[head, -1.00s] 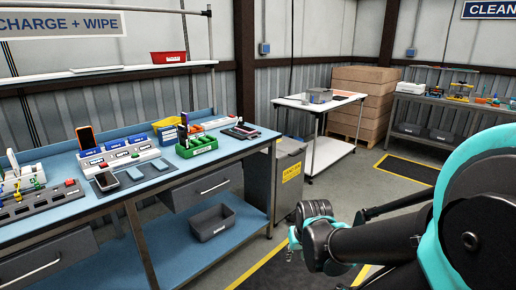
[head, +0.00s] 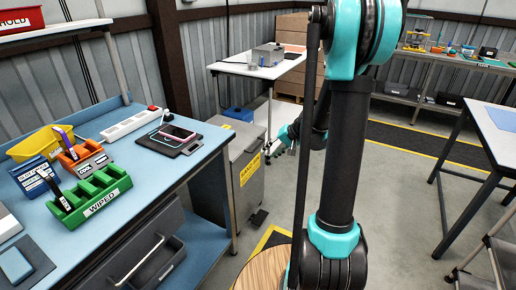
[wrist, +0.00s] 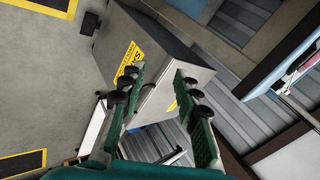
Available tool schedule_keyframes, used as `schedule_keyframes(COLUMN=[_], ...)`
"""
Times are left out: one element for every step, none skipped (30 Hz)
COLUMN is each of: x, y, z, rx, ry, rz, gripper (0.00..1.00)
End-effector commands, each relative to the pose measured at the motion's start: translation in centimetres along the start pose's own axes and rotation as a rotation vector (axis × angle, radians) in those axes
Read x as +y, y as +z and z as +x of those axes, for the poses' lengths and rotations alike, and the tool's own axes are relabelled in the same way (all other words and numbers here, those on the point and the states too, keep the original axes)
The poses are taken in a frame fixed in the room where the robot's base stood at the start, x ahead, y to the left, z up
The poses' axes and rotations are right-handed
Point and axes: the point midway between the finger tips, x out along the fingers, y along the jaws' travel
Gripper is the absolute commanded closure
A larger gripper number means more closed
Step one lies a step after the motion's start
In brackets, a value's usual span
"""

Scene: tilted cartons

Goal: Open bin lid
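The bin is a grey metal box (head: 248,185) with a yellow caution label, standing on the floor at the right end of the blue workbench. Its flat grey lid (head: 232,137) looks shut. A dark pedal (head: 259,217) sits low at its front. In the wrist view the bin (wrist: 165,45) appears tilted, just beyond my fingers, with its label partly behind the left finger. My gripper (wrist: 156,84) is open and empty, with its green fingers spread. In the head view my gripper (head: 283,143) is small, partly hidden by my arm, just right of the bin's upper part. I cannot tell whether it touches.
The blue workbench (head: 130,222) is close on the left, with a green rack (head: 95,197) and a yellow tray (head: 40,142). A white cart (head: 258,68) stands behind the bin. Another table (head: 490,125) is at the right. Floor between is open.

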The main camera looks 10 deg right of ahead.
Motion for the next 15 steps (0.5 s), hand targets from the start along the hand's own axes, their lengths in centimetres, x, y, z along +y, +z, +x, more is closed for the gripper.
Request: schedule_keyframes(x=[0.4, 0.6, 0.8, 1.0, 1.3, 1.7, 2.0, 2.4, 3.0, 3.4, 3.9, 4.5, 5.0, 5.6, 6.4], y=[-1.8, -2.8, -4.0, -5.0, -5.9, -7.0, -7.9, -8.7, -9.8, -10.5, -11.3, -12.3, -13.0, -13.6, -14.5], z=[0.9, 1.4, 2.1, 2.6, 3.1, 3.7, 4.2, 4.7, 5.3, 5.8, 6.3, 6.9, 7.3, 7.8, 8.3], rx=[0.003, 0.004, 0.006, 0.009, 0.011, 0.013, 0.015, 0.017, 0.02, 0.023, 0.026, 0.03, 0.033, 0.037, 0.041], ry=[-0.034, -0.058, -0.088, -0.112, -0.135, -0.166, -0.189, -0.212, -0.244, -0.268, -0.292, -0.323, -0.348, -0.372, -0.404], rz=[0.025, 0.039, 0.056, 0.07, 0.083, 0.1, 0.113, 0.125, 0.141, 0.153, 0.165, 0.18, 0.191, 0.202, 0.216], gripper=[0.68, 0.68, 0.68, 0.68, 0.68, 0.68, 0.68, 0.68, 0.68, 0.68, 0.68, 0.68, 0.68, 0.68, 0.68])
